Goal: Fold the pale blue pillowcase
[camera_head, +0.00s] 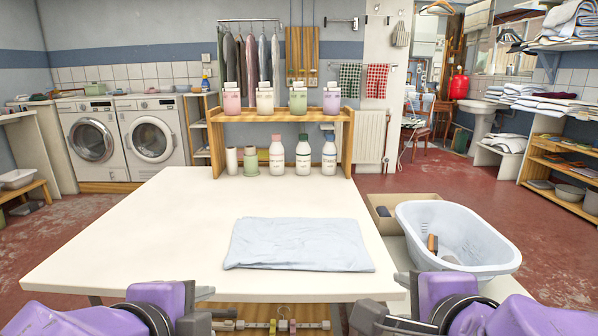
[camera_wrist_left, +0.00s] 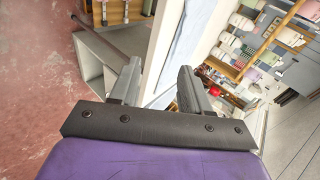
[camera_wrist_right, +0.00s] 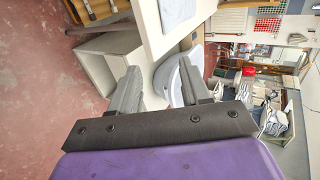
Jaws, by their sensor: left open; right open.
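The pale blue pillowcase (camera_head: 298,244) lies flat on the white table (camera_head: 130,230), near its front edge and right of the middle. It looks like a rough rectangle with slight wrinkles. My left gripper (camera_head: 210,305) is at the bottom left of the head view, in front of the table edge and apart from the cloth. My right gripper (camera_head: 392,300) is at the bottom right, also in front of the table and apart from the cloth. In the left wrist view (camera_wrist_left: 158,82) and the right wrist view (camera_wrist_right: 170,85) the fingers stand apart with nothing between them.
A light blue tub (camera_head: 455,238) stands right of the table, with a cardboard box (camera_head: 385,215) beside it. Several bottles (camera_head: 303,155) stand at the table's back under a wooden shelf (camera_head: 283,115). The table's left part is clear.

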